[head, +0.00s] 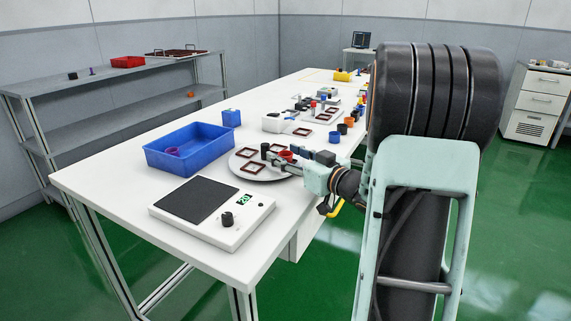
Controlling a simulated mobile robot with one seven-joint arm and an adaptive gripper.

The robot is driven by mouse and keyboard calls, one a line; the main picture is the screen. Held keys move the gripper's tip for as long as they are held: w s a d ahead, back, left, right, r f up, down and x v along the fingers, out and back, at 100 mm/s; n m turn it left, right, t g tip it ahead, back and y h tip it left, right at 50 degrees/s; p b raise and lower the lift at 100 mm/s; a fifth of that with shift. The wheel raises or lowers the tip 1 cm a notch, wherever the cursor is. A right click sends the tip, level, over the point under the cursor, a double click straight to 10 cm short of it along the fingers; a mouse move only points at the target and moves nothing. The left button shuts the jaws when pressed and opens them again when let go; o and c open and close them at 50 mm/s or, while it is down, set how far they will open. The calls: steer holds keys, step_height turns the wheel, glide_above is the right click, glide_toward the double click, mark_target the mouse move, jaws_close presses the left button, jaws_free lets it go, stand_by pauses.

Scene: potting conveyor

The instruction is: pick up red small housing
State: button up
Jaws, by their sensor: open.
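A small red round housing (287,155) is on or just above the grey round plate (246,170) on the white table. My gripper (281,161) reaches in from the right, with its fingers right at the red housing. The fingers are open; they partly cover the housing, and I cannot tell whether they touch it. A black round piece (265,148) is just left of the housing. Dark red square frames (253,168) lie on the plate close to the fingers.
A blue bin (190,137) with a purple ring inside stands left of the plate. A scale (199,203) sits at the front table edge. Several small coloured parts and a white block (277,124) are farther back. The left table corner is clear.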

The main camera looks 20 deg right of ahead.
steer(key=shift+w, duration=0.2)
steer(key=c, duration=0.9)
steer(key=shift+r, duration=0.1)
steer(key=shift+c, duration=0.2)
